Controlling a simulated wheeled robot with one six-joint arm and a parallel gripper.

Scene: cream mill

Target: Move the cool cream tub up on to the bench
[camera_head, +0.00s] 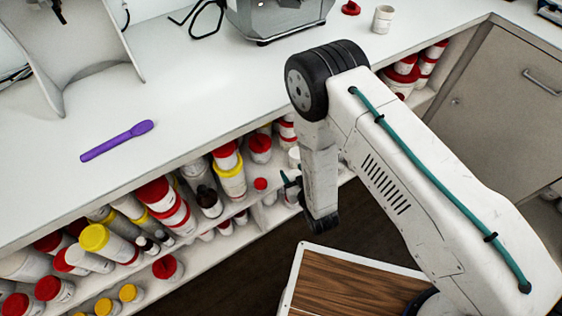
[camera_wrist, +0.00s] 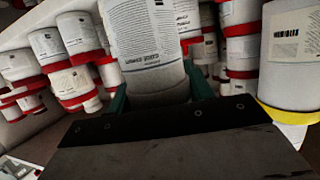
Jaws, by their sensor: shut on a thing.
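In the wrist view, a white tub (camera_wrist: 145,40) with a printed label stands between the green fingers of my gripper (camera_wrist: 158,95). My gripper is shut on it. The label is too small to read, so I cannot tell for sure that it is the cool cream tub. Its lid is out of sight. In the head view, my gripper (camera_head: 288,180) is at the shelves under the bench, below the bench top. My arm hides much of it, and the held tub is hard to make out there. The white bench (camera_head: 200,90) runs across the picture above the shelves.
Many red- and yellow-lidded tubs crowd the shelves around my gripper, including a yellow-lidded tub (camera_head: 230,175). A purple spatula (camera_head: 117,140) lies on the bench. A grey machine (camera_head: 278,15) and a small white jar (camera_head: 383,19) stand farther back. The bench's middle is clear.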

